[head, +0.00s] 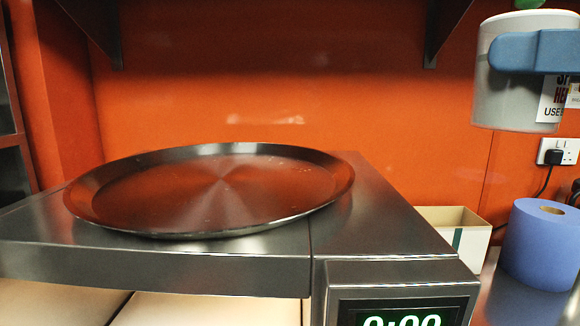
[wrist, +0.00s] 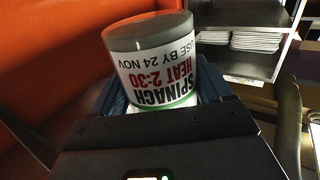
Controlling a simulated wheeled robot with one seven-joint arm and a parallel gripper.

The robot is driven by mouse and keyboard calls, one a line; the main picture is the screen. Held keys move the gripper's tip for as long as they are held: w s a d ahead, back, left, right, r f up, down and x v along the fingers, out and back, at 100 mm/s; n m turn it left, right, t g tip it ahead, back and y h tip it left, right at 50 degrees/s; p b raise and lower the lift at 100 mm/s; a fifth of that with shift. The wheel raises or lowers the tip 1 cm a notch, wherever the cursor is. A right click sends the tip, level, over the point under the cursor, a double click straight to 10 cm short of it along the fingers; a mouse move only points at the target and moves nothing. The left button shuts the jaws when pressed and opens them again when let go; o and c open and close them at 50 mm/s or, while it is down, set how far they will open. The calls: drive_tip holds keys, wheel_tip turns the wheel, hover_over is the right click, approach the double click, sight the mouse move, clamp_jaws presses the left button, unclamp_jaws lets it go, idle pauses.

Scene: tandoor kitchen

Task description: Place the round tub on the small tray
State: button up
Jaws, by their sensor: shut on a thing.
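The round tub (head: 497,95) is grey and white and hangs upright in the air at the upper right of the head view. Its label reads spinach, heat 2:30; the tub shows upside down in the wrist view (wrist: 150,45). My gripper (head: 500,52) is shut on the tub, with blue fingers at its sides (wrist: 165,95). The only tray in the head view is a round, dark metal one (head: 210,195) with a low rim. It lies empty on a steel appliance, left of and lower than the tub.
The steel appliance (head: 385,225) has a green digital display. Right of it stand an open cream box (head: 455,220) and a blue paper roll (head: 540,245). An orange wall rises behind, with a plugged socket (head: 560,150). Shelf brackets hang above. The wrist view shows shelves with white stacks (wrist: 255,40).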

drive_tip(key=shift+w+a+f+b, duration=0.9)
drive_tip(key=shift+a+f+b, duration=0.4)
drive_tip(key=shift+a+f, duration=0.5)
drive_tip(key=shift+w+a+f+b, duration=0.9)
drive_tip(key=shift+a+f+b, duration=0.45)
drive_tip(key=shift+a+f, duration=0.4)
drive_tip(key=shift+w+a+f+b, duration=0.9)
drive_tip(key=shift+a+f+b, duration=0.4)
drive_tip(key=shift+a+f, duration=0.5)
drive_tip(key=shift+d+f, duration=0.2)
drive_tip(key=shift+f, duration=0.15)
drive_tip(key=o, duration=1.3)
